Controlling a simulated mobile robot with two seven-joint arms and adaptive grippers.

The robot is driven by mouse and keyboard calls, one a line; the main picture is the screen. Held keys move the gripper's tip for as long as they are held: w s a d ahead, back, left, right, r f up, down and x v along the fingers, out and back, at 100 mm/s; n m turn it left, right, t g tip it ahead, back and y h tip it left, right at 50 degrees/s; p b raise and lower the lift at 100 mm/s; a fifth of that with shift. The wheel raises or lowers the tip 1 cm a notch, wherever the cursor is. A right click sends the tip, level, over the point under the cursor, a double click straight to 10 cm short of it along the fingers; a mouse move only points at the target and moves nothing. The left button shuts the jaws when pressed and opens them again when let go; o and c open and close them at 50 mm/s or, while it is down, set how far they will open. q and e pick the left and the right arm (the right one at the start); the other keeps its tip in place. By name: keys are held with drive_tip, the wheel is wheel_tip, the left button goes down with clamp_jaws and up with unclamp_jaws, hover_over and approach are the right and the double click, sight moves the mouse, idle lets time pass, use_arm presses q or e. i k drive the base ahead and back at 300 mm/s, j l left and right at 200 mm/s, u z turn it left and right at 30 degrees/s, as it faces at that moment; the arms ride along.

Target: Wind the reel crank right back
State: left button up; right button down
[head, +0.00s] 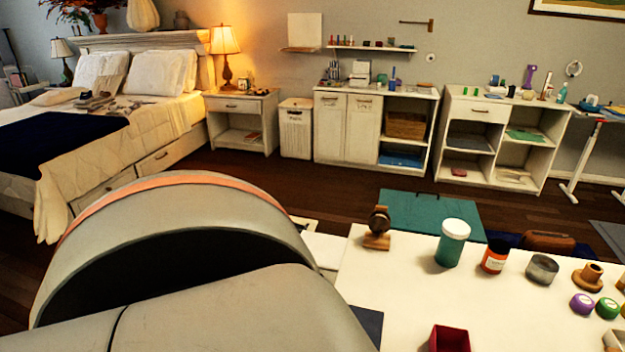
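No thing that I can surely name as the reel or its crank shows in the head view. A small brown wooden stand with a dark round part (377,228) stands at the back left of the white table (400,275); I cannot tell whether it is the reel, and no crank handle can be made out on it. A brown wooden piece with a round base and a short post (590,276) stands at the right of the table. Neither gripper is in view. A large grey link of my own arm fills the lower left and hides part of the table.
A white-lidded teal jar (453,243), an orange-labelled jar (495,256), a grey cylinder (542,269), purple (582,304) and green (607,308) round lids and a red open box (450,338) stand on the table. Its middle is mostly clear. A bed (150,130) and shelves (500,140) stand behind.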

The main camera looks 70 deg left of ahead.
sight(379, 223)
drive_tip(key=k+u, duration=0.1)
drive_tip(key=u, duration=1.4)
drive_tip(key=i+l+u, duration=0.25)
drive_tip(key=k+j, duration=0.1)
drive_tip(key=j, duration=0.3)
drive_tip(key=k+j+z, duration=0.1)
drive_tip(key=j, duration=0.3)
